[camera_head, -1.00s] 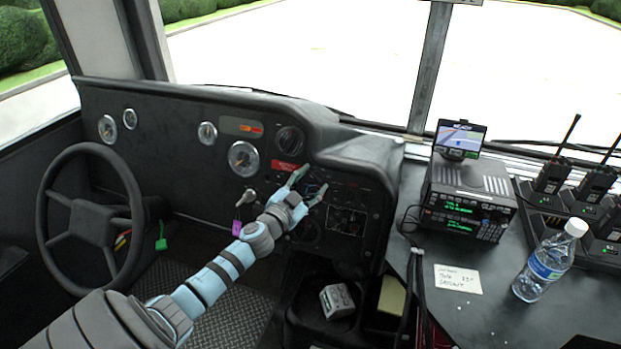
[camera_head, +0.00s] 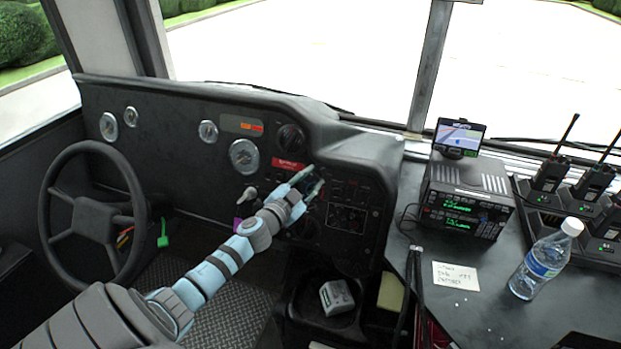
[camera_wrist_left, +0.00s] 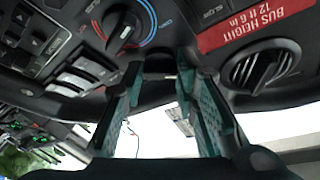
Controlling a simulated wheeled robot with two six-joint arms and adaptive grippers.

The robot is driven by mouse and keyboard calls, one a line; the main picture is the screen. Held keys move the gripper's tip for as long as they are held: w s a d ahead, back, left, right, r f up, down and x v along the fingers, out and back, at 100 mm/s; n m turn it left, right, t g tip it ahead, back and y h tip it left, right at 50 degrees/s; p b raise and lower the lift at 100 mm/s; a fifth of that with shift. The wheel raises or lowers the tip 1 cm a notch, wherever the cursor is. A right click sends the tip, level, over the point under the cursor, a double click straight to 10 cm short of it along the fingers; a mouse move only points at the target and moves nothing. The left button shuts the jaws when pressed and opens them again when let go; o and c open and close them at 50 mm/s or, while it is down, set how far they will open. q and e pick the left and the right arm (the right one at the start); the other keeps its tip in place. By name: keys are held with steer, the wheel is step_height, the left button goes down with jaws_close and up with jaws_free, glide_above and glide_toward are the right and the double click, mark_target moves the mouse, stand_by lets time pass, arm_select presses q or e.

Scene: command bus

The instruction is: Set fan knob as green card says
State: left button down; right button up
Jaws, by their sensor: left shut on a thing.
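My left gripper (camera_head: 311,181) is at the dashboard's right-hand control panel. In the left wrist view its two teal fingers (camera_wrist_left: 162,78) come together at the panel on a small dark part, probably the fan knob, which they mostly hide. I cannot read its setting. Beside it in that view is a dark knob (camera_wrist_left: 125,30) with a blue and red arc, not held. A green tag (camera_head: 162,240) hangs right of the steering wheel; no writing shows on it. No clearly green card is in view. My right gripper is not in view.
A white handwritten note (camera_head: 455,275) lies on the right console, too small to read. A bottle (camera_head: 542,262), a radio unit (camera_head: 463,203) and handheld radios (camera_head: 550,173) stand there. The steering wheel (camera_head: 93,222) is left of my arm. A red bus-height label (camera_wrist_left: 240,30) is near the fingers.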

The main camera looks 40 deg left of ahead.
arm_select(q)
steer(key=m+p, duration=0.2)
steer(key=m+g+h+p, duration=0.1)
steer(key=m+p, duration=0.1)
steer(key=p, duration=0.1)
steer(key=m+h+p, duration=0.1)
steer(key=m+p, duration=0.1)
steer(key=p, duration=0.1)
steer(key=shift+a+r+g, duration=0.15)
steer(key=shift+r+g, duration=0.15)
steer(key=shift+r, duration=0.1)
steer(key=shift+m+g+h+p, duration=0.3)
steer(key=shift+m+p, duration=0.75)
steer(key=shift+m, duration=0.15)
steer(key=shift+f, duration=0.1)
steer(key=shift+m, duration=0.3)
steer(key=shift+f, duration=0.1)
steer(key=c, duration=1.2)
jaws_free()
steer(key=shift+c, duration=0.2)
steer(key=v, duration=0.7)
steer(key=shift+s, duration=0.25)
